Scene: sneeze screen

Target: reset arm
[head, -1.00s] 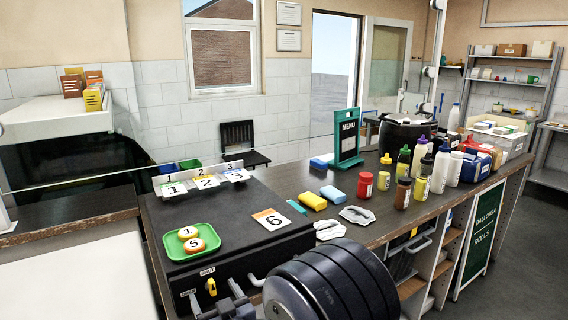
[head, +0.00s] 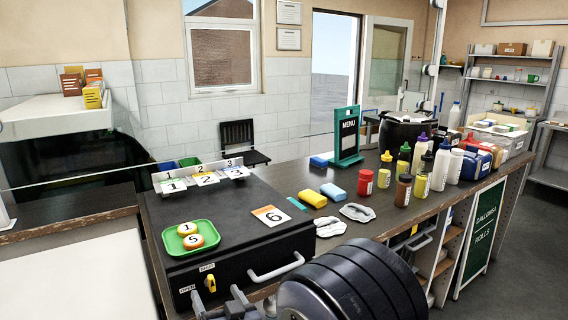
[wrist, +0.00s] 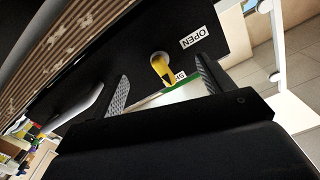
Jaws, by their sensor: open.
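My gripper (head: 243,299) is at the bottom of the head view, low in front of the black box (head: 240,262). In the wrist view my gripper (wrist: 163,84) has its two grey fingers apart, one on each side of the yellow knob (wrist: 161,68) as seen, with the knob beyond them. In the head view the yellow knob (head: 210,283) is on the box front between the OPEN and SHUT labels. A white and green strip (wrist: 172,94) shows between the fingers; I cannot tell what it is. My black arm hides part of the counter front.
On the box lie a green tray (head: 170,244) with two numbered discs and a card marked 6 (head: 270,216). A bar handle (head: 278,268) juts from the box front. Sponges, cloths and several bottles (head: 440,165) stand along the counter (head: 300,177). A green menu sign (head: 347,140) stands behind.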

